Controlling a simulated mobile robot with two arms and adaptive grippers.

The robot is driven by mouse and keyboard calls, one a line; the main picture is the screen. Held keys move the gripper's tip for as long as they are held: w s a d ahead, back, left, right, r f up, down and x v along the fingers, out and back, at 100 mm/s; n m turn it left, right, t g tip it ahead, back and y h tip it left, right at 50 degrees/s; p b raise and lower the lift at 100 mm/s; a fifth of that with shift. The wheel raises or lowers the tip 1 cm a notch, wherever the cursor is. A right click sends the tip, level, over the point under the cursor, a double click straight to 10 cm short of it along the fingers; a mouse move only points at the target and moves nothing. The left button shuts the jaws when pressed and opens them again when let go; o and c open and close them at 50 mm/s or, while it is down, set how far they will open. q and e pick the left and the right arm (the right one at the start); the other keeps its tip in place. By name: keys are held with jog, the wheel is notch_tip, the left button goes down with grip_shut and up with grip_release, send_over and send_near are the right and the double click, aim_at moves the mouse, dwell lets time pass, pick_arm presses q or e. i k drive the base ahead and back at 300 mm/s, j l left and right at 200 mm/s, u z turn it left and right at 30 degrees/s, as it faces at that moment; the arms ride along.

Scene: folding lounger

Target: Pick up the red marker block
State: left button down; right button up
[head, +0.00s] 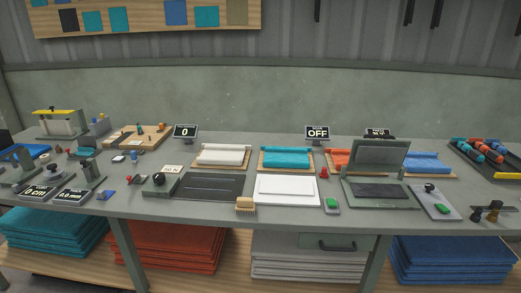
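A small red block (323,173) stands on the grey workbench (230,217), right of the middle. It is between the teal roll on its board (287,158) and the open grey press-like box (379,180). It looks upright, but it is too small to make out its exact shape. A white board (287,190) lies in front of it to the left. Neither of my grippers shows in the head view.
An "OFF" display (317,133) stands behind. Rolls, gauges and tools crowd the bench; folded fabric stacks (165,247) sit below.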

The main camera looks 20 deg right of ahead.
aim_at(323, 174)
jog(key=z, duration=1.25)
jog(key=i+l, duration=0.35)
jog(key=i, duration=0.15)
